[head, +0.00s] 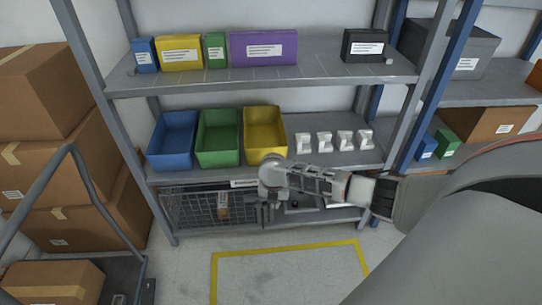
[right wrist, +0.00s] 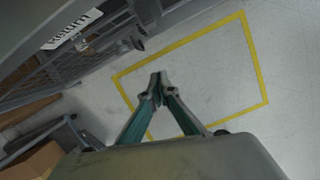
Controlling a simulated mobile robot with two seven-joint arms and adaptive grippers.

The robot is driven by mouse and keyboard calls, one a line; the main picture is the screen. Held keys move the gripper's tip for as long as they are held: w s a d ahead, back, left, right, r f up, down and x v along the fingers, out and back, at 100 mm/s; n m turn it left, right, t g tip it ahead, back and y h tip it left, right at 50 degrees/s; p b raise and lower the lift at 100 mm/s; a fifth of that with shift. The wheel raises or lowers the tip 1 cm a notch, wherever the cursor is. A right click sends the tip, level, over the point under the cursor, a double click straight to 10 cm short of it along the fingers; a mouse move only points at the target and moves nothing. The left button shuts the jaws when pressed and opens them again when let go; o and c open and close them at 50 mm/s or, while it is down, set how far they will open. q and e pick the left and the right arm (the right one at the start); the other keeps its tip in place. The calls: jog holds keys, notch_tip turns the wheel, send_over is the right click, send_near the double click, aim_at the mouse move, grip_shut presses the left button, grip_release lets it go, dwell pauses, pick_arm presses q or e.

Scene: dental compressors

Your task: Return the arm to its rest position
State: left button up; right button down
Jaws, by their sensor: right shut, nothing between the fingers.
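My right arm (head: 330,183) reaches in from the right in the head view, in front of the shelf unit. My right gripper (head: 266,218) hangs down in front of the lower shelf, near the wire basket. In the right wrist view the gripper's two fingers (right wrist: 160,80) meet at their tips with nothing between them, above the floor. My left gripper is in neither view.
The shelf (head: 330,158) holds blue (head: 172,140), green (head: 218,136) and yellow (head: 264,134) bins and several white pieces. A wire basket (head: 190,206) is below. Cardboard boxes (head: 45,95) and a cart (head: 95,210) are left. The yellow-outlined floor (head: 285,275) is clear.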

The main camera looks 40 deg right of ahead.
jog(key=shift+s, duration=0.1)
jog(key=s+a+m+t+y+p, duration=0.25)
jog(key=s+a+m, duration=0.3)
jog(key=a, duration=0.45)
jog(key=s+a+m+t+y+p, duration=0.1)
jog(key=s+a+m+y+p, duration=0.2)
jog(key=s+a, duration=0.6)
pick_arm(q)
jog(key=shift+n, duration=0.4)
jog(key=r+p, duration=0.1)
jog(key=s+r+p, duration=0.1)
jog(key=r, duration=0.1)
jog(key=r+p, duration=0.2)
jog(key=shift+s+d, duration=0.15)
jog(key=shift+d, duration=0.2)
pick_arm(e)
jog(key=s+a+r+m+t, duration=0.2)
jog(key=s+r+m+t, duration=0.3)
jog(key=s+r+m, duration=0.7)
jog(key=shift+s+a+r+m+h, duration=0.2)
jog(key=shift+s+r+m+h, duration=0.35)
jog(key=shift+m, duration=0.4)
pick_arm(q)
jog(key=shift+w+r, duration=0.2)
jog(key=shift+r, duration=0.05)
pick_arm(e)
jog(key=shift+w+r, duration=0.1)
